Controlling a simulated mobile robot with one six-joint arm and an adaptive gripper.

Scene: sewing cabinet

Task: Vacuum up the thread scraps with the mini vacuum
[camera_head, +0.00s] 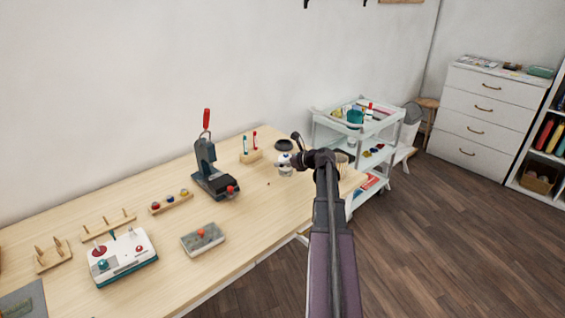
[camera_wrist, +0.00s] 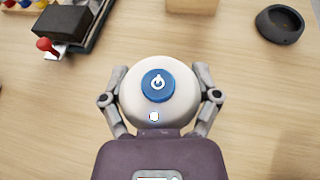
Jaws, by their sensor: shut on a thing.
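The mini vacuum (camera_wrist: 132,99) is a white rounded body with a blue power button on top and a small lit spot below the button. My gripper (camera_wrist: 160,98) is shut on it, with one finger on each side. In the head view the vacuum (camera_head: 285,168) is at the right part of the wooden table, partly hidden by my gripper (camera_head: 291,161). I cannot tell whether it touches the table. A tiny dark speck (camera_head: 268,184) lies on the table left of the vacuum; I cannot tell if it is thread. No thread scraps show clearly.
A dark round bowl (camera_wrist: 283,25) stands beyond the vacuum at right. A blue-grey press (camera_head: 207,170) with a red handle stands left of it. A wooden tool holder (camera_head: 250,156) is behind. A white cart (camera_head: 318,124) stands past the table's right end. Bare wood (camera_head: 240,215) lies in front.

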